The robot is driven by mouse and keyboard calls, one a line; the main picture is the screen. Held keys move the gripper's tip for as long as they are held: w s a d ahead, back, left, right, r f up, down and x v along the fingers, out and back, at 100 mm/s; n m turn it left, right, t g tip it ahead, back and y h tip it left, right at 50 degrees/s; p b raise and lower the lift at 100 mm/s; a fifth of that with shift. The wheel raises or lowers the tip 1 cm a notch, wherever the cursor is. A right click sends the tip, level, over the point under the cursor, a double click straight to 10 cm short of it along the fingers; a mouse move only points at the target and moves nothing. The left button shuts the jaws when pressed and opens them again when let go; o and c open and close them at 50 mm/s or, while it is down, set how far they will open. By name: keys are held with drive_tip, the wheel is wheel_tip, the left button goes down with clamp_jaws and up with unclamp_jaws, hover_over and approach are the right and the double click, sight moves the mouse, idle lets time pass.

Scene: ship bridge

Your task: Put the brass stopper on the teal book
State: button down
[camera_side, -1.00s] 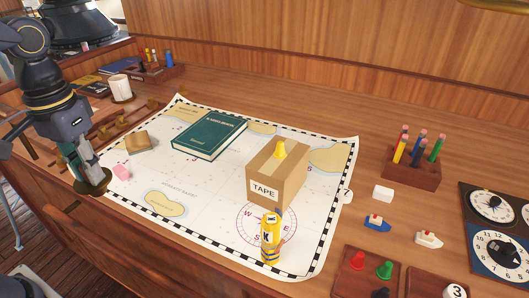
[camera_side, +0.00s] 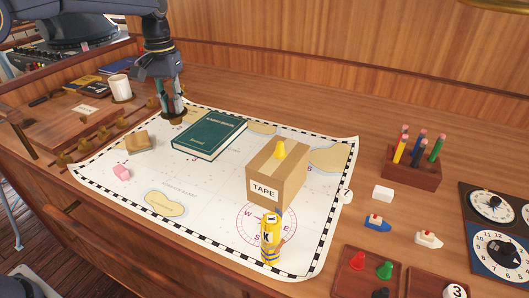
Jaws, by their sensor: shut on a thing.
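The teal book (camera_side: 209,137) lies flat and closed on the chart, and its top cover is clear. My gripper (camera_side: 174,107) points down beyond the book's far left side, near the chart's far left corner. It is shut on the brass stopper (camera_side: 174,116), a small, dark, brownish round piece largely hidden by the fingers. The stopper is apart from the book in the picture; its height above the chart is hard to tell.
On the chart (camera_side: 120,190) are a cardboard box (camera_side: 280,172) topped by a yellow cone, a yellow bottle (camera_side: 270,240), a tan block (camera_side: 137,141) and a pink eraser (camera_side: 122,173). A mug (camera_side: 120,87) stands left of my gripper. A pencil holder (camera_side: 412,167) stands right.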

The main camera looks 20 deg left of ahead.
drive_tip(key=w+f, duration=0.3)
drive_tip(key=w, duration=0.1)
drive_tip(key=w+f, duration=0.3)
drive_tip(key=f, duration=0.1)
drive_tip(key=shift+w+a+f, duration=0.1)
drive_tip(key=shift+w+f, duration=0.05)
drive_tip(key=shift+w, duration=0.2)
drive_tip(key=shift+f, duration=1.4)
drive_tip(key=c, duration=1)
unclamp_jaws()
drive_tip(key=shift+f, duration=0.15)
